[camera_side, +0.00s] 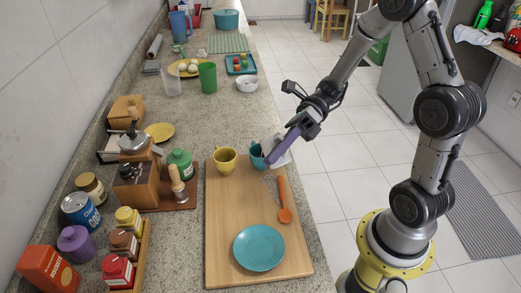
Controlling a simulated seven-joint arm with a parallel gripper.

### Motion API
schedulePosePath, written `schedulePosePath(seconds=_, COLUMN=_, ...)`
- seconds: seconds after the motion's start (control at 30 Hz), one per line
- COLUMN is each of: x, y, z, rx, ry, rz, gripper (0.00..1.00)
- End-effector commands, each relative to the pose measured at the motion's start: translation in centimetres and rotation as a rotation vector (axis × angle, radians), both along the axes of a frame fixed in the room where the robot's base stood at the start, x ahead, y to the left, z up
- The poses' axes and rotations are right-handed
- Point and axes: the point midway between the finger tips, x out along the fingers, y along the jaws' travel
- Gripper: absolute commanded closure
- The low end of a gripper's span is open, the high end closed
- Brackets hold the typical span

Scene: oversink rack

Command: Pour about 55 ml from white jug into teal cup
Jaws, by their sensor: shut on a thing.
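The teal cup (257,157) stands upright near the back right corner of the wooden board (225,250). The white jug (284,158) shows only in part, right beside the cup, at the board's right edge. My gripper (271,159) reaches in from the upper right, with a long purple part angled down between the cup and the jug. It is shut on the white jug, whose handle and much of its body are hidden. I cannot tell how far the jug is tilted, or whether any liquid is flowing.
A yellow cup (225,161) stands just left of the teal cup. An orange spoon (284,201), a grater-like grey item and a teal plate (259,248) lie on the board. Jars and a spice rack (128,245) crowd the left.

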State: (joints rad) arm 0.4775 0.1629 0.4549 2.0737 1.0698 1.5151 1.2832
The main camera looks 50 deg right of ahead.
Motion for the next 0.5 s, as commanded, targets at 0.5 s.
schedulePosePath(seconds=0.5, x=0.44, y=-0.04, z=-0.04, rx=0.010, ry=0.026, rz=0.001, gripper=1.00)
